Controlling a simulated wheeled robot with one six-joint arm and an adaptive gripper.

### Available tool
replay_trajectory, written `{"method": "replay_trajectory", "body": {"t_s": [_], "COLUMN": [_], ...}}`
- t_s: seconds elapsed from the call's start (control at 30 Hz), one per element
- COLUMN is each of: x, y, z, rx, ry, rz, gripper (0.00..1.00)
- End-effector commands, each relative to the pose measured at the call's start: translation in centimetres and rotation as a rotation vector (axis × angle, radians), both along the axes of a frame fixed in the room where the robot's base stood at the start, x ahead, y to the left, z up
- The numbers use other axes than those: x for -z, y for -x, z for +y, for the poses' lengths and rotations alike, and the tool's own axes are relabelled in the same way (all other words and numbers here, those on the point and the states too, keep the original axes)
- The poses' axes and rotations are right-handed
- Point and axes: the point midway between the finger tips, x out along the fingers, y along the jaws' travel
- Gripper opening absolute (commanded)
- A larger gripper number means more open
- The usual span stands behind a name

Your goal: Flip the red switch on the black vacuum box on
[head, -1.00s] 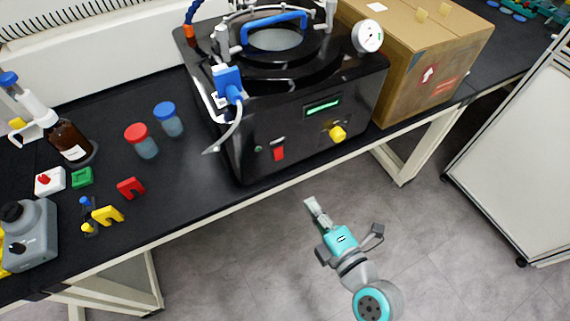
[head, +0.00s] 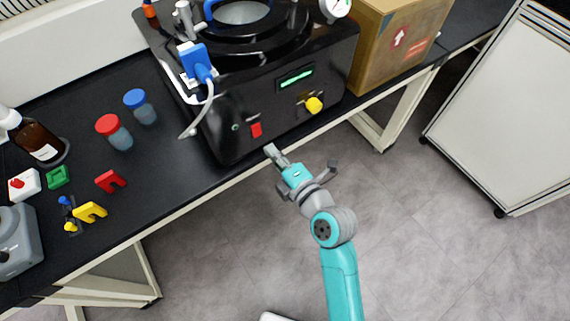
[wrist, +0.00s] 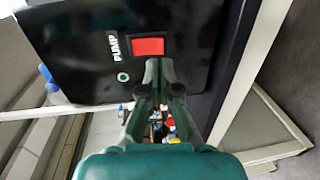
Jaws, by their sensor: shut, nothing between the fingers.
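The black vacuum box (head: 222,137) stands on the bench at the upper middle of the head view. Its red switch (head: 257,130) is low on the front panel, beside a small round green-ringed button. The red switch (wrist: 148,46) shows in the wrist view next to the PUMP label. My gripper (head: 269,150) is shut and empty, just in front of the panel and a little below and right of the switch. In the wrist view my gripper's fingertips (wrist: 158,62) are close under the switch. I cannot tell whether they touch the panel.
A yellow knob (head: 314,105) and a green-lit display (head: 296,78) are on the same panel. A cardboard box (head: 385,62) stands to the right. Red-capped (head: 114,133) and blue-capped (head: 141,107) jars stand to the left.

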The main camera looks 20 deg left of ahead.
Motion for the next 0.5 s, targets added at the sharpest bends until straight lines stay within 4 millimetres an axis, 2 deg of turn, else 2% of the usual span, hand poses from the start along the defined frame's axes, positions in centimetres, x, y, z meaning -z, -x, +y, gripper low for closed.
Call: {"method": "replay_trajectory", "body": {"t_s": [0.2, 0.5], "x": [0.3, 0.6], "y": [-1.9, -2.8], "z": [2.5, 3.6], "rx": [-0.001, 0.001], "ry": [-0.001, 0.000], "rz": [-0.001, 0.000], "gripper": [0.00, 0.00]}}
